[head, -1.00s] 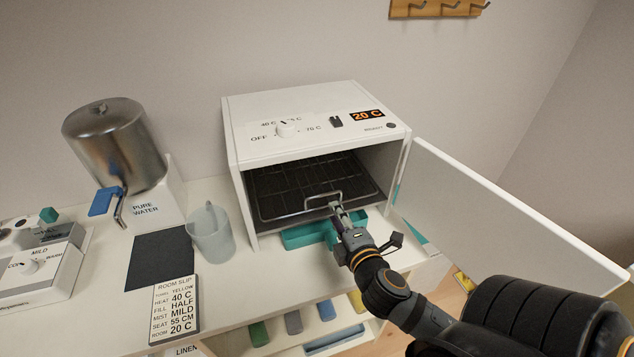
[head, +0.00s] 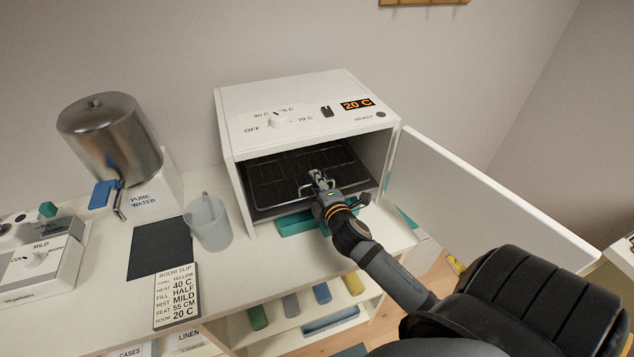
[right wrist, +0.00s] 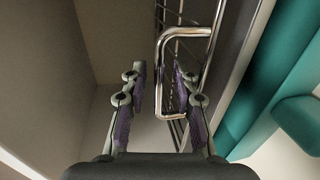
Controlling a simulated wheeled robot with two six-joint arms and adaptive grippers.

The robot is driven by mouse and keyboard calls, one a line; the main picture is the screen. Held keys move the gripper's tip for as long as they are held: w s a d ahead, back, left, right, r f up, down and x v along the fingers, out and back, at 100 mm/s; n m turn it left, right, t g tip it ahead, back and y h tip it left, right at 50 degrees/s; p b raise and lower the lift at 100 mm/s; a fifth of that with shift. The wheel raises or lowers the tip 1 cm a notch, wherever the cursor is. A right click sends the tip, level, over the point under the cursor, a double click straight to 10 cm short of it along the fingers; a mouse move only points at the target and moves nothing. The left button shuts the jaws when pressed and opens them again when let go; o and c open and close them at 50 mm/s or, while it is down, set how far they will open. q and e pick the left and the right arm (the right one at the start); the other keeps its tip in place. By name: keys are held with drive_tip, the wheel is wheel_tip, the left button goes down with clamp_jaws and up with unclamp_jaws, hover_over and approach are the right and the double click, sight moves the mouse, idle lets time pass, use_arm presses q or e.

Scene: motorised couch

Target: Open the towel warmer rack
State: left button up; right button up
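The white towel warmer (head: 300,108) stands on the counter with its door (head: 485,198) swung wide open to the right. Inside, the dark wire rack (head: 275,180) lies low in the cavity, with a metal loop handle at its front. My right gripper (head: 318,180) is at the warmer's mouth, over the handle and partly hiding it. In the right wrist view, the fingers (right wrist: 163,95) are apart. The shiny handle (right wrist: 164,62) reaches between them, closer to the right finger; I cannot tell whether it touches. My left gripper is out of view.
A teal object (head: 296,224) lies under the warmer's front. A clear jug (head: 208,224), a steel water tank (head: 108,138) and a room slip card (head: 177,297) are to the left.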

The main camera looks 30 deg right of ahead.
drive_tip(key=shift+c, duration=0.7)
clamp_jaws()
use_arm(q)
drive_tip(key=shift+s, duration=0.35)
